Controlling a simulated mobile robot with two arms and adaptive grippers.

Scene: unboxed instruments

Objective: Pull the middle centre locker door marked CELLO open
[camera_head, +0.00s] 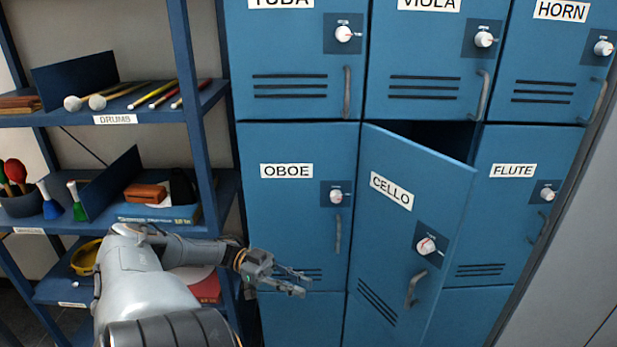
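The blue CELLO door (400,245) is in the middle row, between the OBOE and FLUTE doors. It stands partly open, swung out from its left edge, with a dark gap into the locker (436,134) along its top. Its grey handle (413,289) and white dial (426,246) are near its free right edge. My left gripper (303,282) is in front of the lower part of the OBOE door (290,220), left of the CELLO door and apart from its handle. Its fingers are spread and hold nothing. My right gripper is out of view.
The TUBA, VIOLA and HORN lockers above are shut, as is the FLUTE door (520,195). At left, a blue shelf unit (182,75) holds mallets, sticks and small instruments, close beside my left arm. A plain grey surface (580,230) is at right.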

